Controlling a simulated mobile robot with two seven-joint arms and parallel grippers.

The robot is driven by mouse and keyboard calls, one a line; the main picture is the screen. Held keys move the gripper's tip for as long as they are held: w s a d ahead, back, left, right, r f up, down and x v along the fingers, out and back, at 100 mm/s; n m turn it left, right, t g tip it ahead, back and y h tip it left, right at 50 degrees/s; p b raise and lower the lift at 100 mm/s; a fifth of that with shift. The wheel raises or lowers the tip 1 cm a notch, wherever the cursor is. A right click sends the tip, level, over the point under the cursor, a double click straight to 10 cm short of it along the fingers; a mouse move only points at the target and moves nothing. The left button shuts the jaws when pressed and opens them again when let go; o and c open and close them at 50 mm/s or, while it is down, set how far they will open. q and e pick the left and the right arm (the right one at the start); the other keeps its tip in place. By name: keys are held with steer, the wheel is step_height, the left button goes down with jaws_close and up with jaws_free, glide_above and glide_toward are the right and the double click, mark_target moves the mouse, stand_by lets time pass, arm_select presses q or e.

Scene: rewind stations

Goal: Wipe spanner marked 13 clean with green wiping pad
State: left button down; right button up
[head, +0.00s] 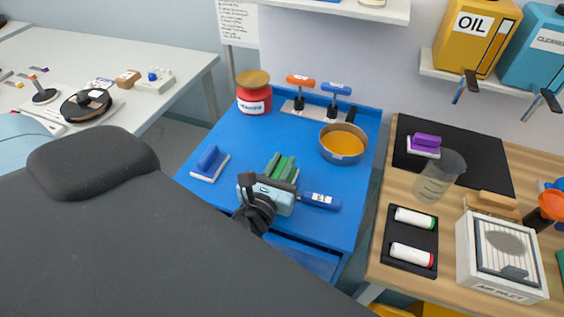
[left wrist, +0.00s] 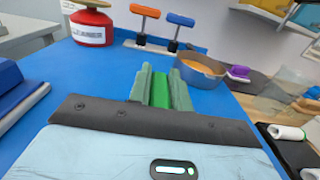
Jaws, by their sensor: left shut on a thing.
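My left gripper (head: 281,165) is low over the blue worktop and shut on a narrow green thing, seen between its fingers in the left wrist view (left wrist: 160,90); I take it for the green wiping pad. A blue handle with a white label (head: 321,200) lies on the worktop just right of my gripper. Its label seems to read 13 upside down, so it looks like the spanner marked 13. Its left end is hidden behind my gripper, so I cannot tell whether the pad touches it. My right gripper is not in view.
A blue pad on a white base (head: 210,163) stands left of my gripper on the blue worktop (head: 225,135). Behind are a red jar (head: 254,98), orange and blue T-handled tools (head: 301,80) and an orange-filled pan (head: 343,143). A purple pad (head: 426,141) sits on the right bench.

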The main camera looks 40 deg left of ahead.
arm_select(q)
steer(key=shift+f, duration=0.2)
steer(key=shift+s, duration=0.1)
steer(key=shift+v, duration=0.9)
steer(key=shift+d, duration=0.1)
steer(key=shift+s, duration=0.15)
steer(key=shift+s+d+f, duration=0.1)
steer(key=shift+s+d, duration=0.05)
steer(key=shift+s, duration=0.25)
steer(key=shift+s+d+f, duration=0.1)
steer(key=shift+s+d, duration=0.1)
steer(key=shift+s, duration=0.25)
